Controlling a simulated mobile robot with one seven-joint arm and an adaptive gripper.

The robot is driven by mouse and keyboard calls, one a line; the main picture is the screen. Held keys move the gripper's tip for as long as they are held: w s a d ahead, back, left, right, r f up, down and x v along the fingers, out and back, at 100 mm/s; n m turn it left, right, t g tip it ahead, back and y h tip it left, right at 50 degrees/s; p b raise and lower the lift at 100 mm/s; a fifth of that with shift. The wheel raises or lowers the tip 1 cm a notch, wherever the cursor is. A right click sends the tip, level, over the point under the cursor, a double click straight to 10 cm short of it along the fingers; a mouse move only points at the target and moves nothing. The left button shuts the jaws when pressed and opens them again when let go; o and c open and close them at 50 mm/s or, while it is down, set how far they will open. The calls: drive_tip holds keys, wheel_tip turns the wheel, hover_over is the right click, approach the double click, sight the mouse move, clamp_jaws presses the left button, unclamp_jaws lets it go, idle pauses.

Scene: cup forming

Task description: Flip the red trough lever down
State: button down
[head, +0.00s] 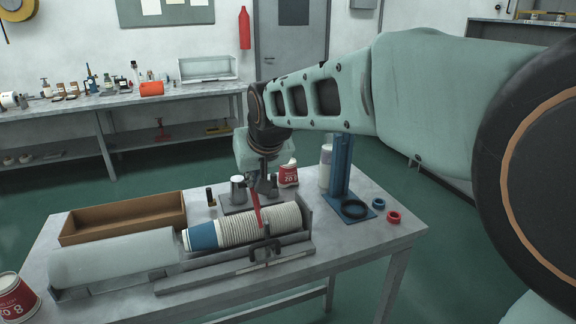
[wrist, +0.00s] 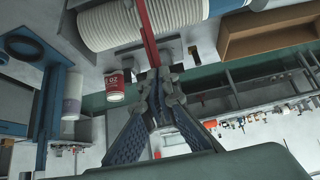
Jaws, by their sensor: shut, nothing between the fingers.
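My gripper (head: 263,188) is shut and empty, just behind the upper part of the lever. In the wrist view the red lever (wrist: 148,32) runs from the top edge toward the closed fingertips (wrist: 158,77), its end close to them. I cannot tell whether they touch. The cup stack (wrist: 135,25) lies beyond the fingers there.
A brown wooden tray (head: 120,218) and a pale cylinder (head: 115,258) lie left. A blue stand (head: 341,170) with a black ring is right, near blue and red rings (head: 393,217). A red-and-white cup (head: 288,174) and metal cylinder (head: 238,188) stand behind the trough.

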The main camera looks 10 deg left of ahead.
drive_tip(key=shift+r+p, duration=0.1)
drive_tip(key=shift+p, duration=0.45)
drive_tip(key=shift+w+a+g+p, duration=0.15)
drive_tip(key=shift+w+g+p, duration=0.1)
drive_tip(key=shift+g+p, duration=0.05)
drive_tip(key=shift+w+a+f+g+h+p, duration=0.25)
drive_tip(key=shift+w+g+h+p, duration=0.2)
drive_tip(key=shift+p, duration=1.15)
drive_tip(key=shift+w+a+f+g+h+p, duration=0.4)
drive_tip(key=shift+w+g+p, duration=0.2)
drive_tip(key=shift+p, duration=0.5)
drive_tip(key=w+a+f+b, duration=0.1)
drive_tip(key=w+a+f, duration=0.1)
drive_tip(key=w+f, duration=0.1)
drive_tip(key=shift+x, duration=0.8)
